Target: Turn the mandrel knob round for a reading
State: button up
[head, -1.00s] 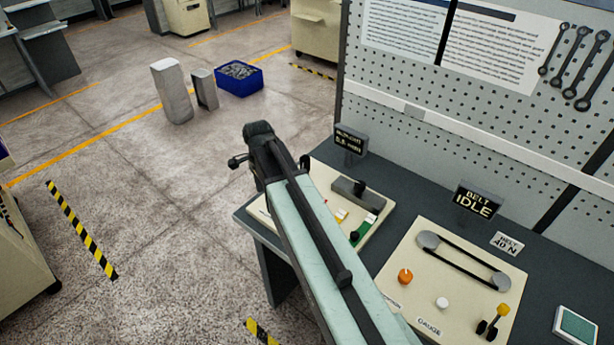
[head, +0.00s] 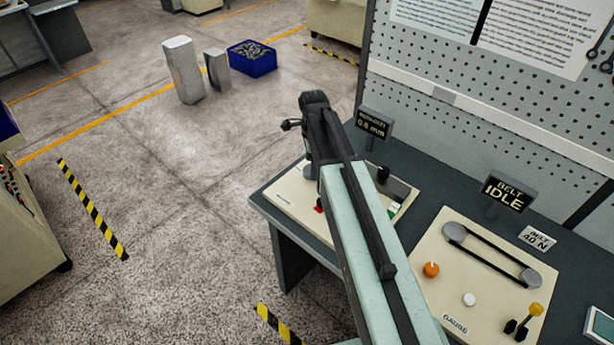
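The run-out panel (head: 272,192) is a cream board on the dark bench, partly hidden by my arm. A dark grey block with a black upright knob (head: 383,174) shows on it, right of my arm. A rounded grey part (head: 308,171) shows left of my arm; I cannot tell which is the mandrel knob. A small sign (head: 373,124) behind seems to read run-out 0.6 mm. My gripper (head: 291,125) is at the arm's far end, over the panel's far left side in the picture. It is small and dark, with no object visible in it; its opening is unclear.
Right of my arm is a belt panel (head: 440,262) with two pulleys, an orange knob (head: 431,270), a white knob (head: 469,299) and a yellow-topped lever (head: 535,309). A sign (head: 508,193) reads belt idle. A pegboard (head: 440,125) stands behind.

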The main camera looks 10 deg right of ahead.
notch_tip(320, 180, down, 2)
jog(key=shift+f+b, duration=0.15)
jog(key=shift+b, duration=0.3)
